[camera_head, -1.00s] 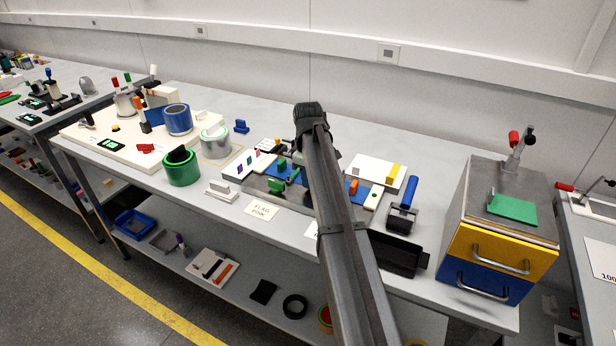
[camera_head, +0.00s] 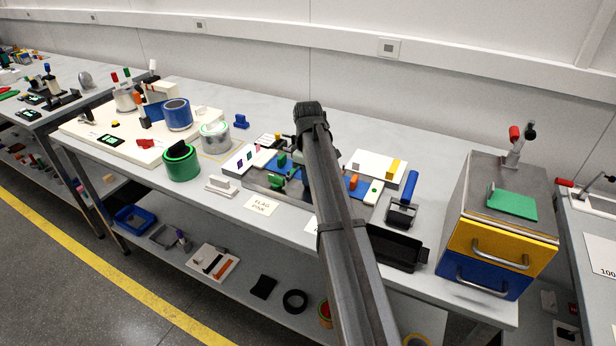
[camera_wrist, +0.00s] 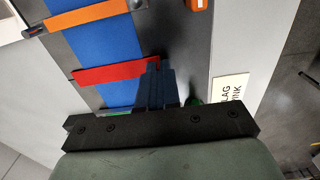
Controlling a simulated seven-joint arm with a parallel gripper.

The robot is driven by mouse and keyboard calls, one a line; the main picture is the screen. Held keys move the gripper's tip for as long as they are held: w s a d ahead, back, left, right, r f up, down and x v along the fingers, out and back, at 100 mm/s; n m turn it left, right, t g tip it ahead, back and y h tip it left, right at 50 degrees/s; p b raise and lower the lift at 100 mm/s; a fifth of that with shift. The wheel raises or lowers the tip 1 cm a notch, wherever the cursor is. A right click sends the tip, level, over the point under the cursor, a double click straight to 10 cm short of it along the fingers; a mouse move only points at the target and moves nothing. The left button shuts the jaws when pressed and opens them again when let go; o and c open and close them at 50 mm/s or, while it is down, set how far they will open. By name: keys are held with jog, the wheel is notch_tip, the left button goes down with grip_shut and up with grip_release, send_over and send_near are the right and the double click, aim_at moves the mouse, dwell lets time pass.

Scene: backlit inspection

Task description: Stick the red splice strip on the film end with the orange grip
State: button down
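In the wrist view the red splice strip (camera_wrist: 112,73) lies across the blue film (camera_wrist: 102,42), its right end at my fingertips. My gripper (camera_wrist: 155,82) looks shut on that end; the fingers hide the contact. Whether the strip touches the film or hovers just above it cannot be told. An orange strip (camera_wrist: 88,15) with a dark end crosses the film farther up. An orange grip (camera_wrist: 198,4) stands on the grey plate at the top edge. In the head view an orange block (camera_head: 353,183) shows right of my arm, which hides my gripper and the red strip.
A card (camera_wrist: 228,100) lies right of the plate. Green blocks (camera_head: 277,182) stand left of my arm. Cans (camera_head: 181,163) stand to the left.

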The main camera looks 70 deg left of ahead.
jog(key=c, duration=1.3)
grip_release()
notch_tip(320, 180, up, 14)
jog(key=shift+f, duration=0.1)
